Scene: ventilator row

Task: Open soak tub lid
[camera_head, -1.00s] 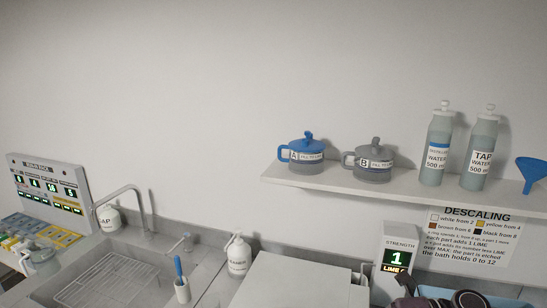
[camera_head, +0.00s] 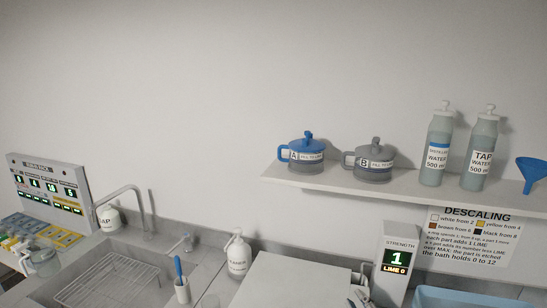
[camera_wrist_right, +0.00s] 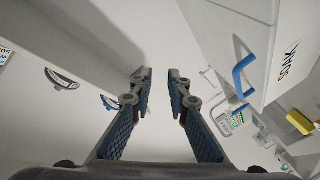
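The soak tub is a white box; its closed flat lid (camera_head: 300,280) shows at the bottom middle of the head view, right of the sink. In the right wrist view, a white box (camera_wrist_right: 225,25) with "SOAK" lettering, seen rotated, fills the upper right and carries a blue bar handle (camera_wrist_right: 243,75). My right gripper (camera_head: 358,287) is partly visible at the lid's right edge in the head view. In the wrist view its fingers (camera_wrist_right: 160,75) are apart with nothing between them, and the handle is to their right, not touched. My left gripper is not in view.
The strength display (camera_head: 396,258) stands close right of the lid. A light-blue tray (camera_head: 460,298) is at the bottom right. The wall shelf (camera_head: 410,194) holds two lidded jugs, two bottles and a blue funnel. A white bottle (camera_head: 238,257) and brush cup (camera_head: 182,290) stand left.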

